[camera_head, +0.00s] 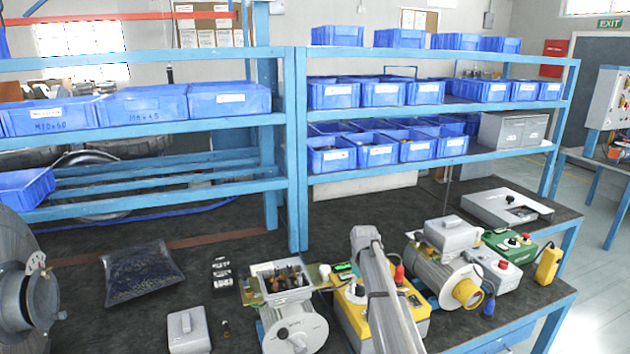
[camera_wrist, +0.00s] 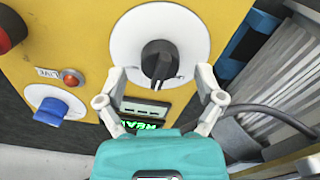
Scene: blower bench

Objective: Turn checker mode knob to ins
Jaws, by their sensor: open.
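The checker is a yellow box (camera_head: 413,318) at the lower middle of the head view, partly hidden behind my arm. Its yellow panel (camera_wrist: 75,40) fills the left of the wrist view. The mode knob (camera_wrist: 160,61) is a black pointer knob on a round white dial. No mode lettering is readable on the dial. My gripper (camera_wrist: 160,76) is open, with one fingertip on either side of the knob, near the dial's lower edge. Clear gaps show between the fingers and the knob. A lit green display (camera_wrist: 146,125) is partly hidden by the gripper body.
A blue knob (camera_wrist: 60,106), a small red lamp (camera_wrist: 70,78) marked LIVE and a red button (camera_wrist: 10,30) sit left of the dial. A grey cable (camera_wrist: 250,110) runs at right. In the head view, an opened motor unit (camera_head: 297,325) and a blower (camera_head: 435,275) flank the checker.

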